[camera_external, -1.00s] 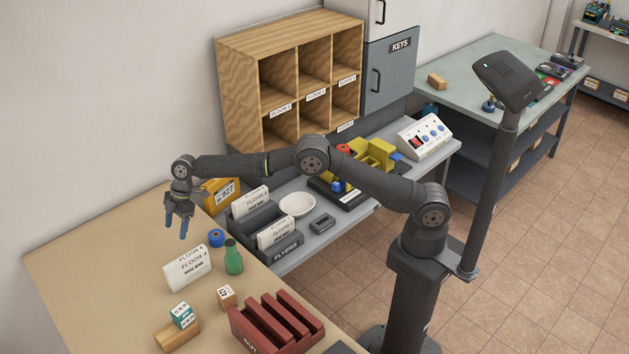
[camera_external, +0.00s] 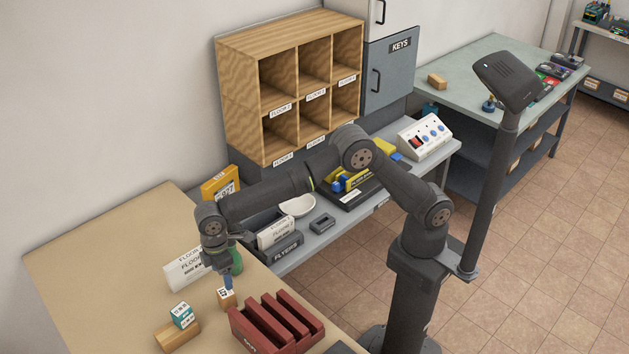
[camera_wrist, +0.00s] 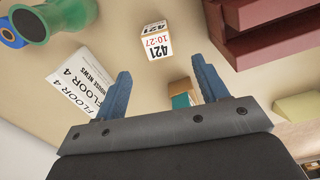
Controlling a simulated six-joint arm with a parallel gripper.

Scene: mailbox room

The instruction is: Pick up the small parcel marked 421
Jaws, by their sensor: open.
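The small parcel marked 421 (camera_wrist: 157,41) is a little box with a white label and an orange edge, lying on the tan table. In the wrist view it sits beyond and between my two blue fingertips, apart from them. In the external view the parcel (camera_external: 227,299) shows just below my gripper (camera_external: 229,283), partly hidden by a finger. In the wrist view my gripper (camera_wrist: 161,80) is open with nothing between its fingers.
A dark red slotted rack (camera_external: 277,325) stands close to the right of the parcel.

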